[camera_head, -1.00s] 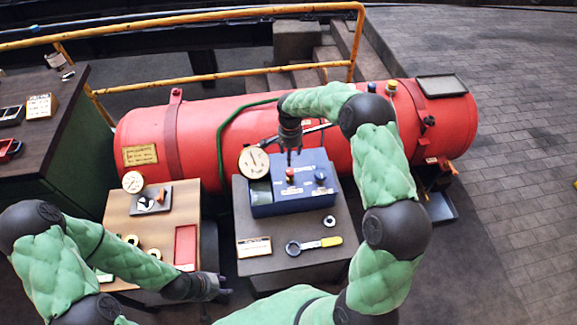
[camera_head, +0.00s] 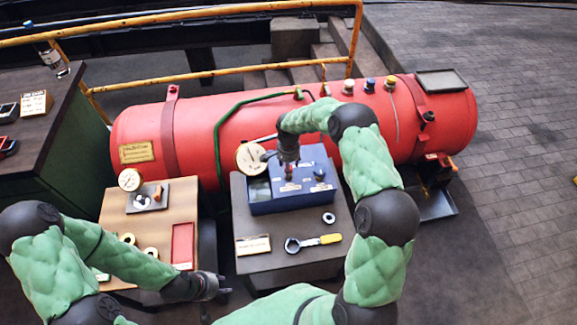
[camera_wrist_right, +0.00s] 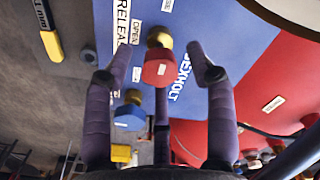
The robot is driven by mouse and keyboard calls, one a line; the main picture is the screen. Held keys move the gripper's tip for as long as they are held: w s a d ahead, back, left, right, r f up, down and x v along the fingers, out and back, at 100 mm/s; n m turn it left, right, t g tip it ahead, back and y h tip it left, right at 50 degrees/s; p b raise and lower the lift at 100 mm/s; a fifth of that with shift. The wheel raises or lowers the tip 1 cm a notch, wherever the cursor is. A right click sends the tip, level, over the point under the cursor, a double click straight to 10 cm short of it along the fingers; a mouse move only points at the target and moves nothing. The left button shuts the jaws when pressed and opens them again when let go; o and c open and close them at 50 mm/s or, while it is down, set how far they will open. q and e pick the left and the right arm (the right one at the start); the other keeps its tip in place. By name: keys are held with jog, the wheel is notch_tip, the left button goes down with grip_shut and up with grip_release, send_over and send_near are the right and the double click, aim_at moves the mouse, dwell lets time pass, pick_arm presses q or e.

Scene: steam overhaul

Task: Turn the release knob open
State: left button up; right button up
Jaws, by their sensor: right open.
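The red release knob (camera_wrist_right: 158,70) has a brass collar and sits on the blue panel (camera_wrist_right: 235,25) beside the "RELEASE" and "OPEN" labels. In the right wrist view my right gripper (camera_wrist_right: 158,52) is open, with one finger on each side of the knob and gaps between. In the head view the right gripper (camera_head: 289,172) points down over the blue box (camera_head: 280,205) and mostly hides the knob. A blue knob (camera_wrist_right: 130,112) is beside the red one; it also shows in the head view (camera_head: 319,174). My left gripper (camera_head: 215,287) is low, near the wooden table, away from the box.
A dial gauge (camera_head: 251,158) stands at the box's left. A yellow-handled wrench (camera_head: 315,242), a ring (camera_head: 329,218) and a label card (camera_head: 253,245) lie on the dark table in front. The red tank (camera_head: 200,125) lies behind. A wooden table (camera_head: 150,225) stands left.

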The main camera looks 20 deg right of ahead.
grip_shut()
jog(key=shift+n, duration=0.4)
jog(key=n, duration=0.3)
jog(key=shift+n, duration=0.3)
jog(key=n, duration=0.4)
jog(key=shift+n+b, duration=0.3)
jog(key=n, duration=0.4)
jog(key=shift+n+p, duration=0.3)
jog(key=shift+n, duration=2.2)
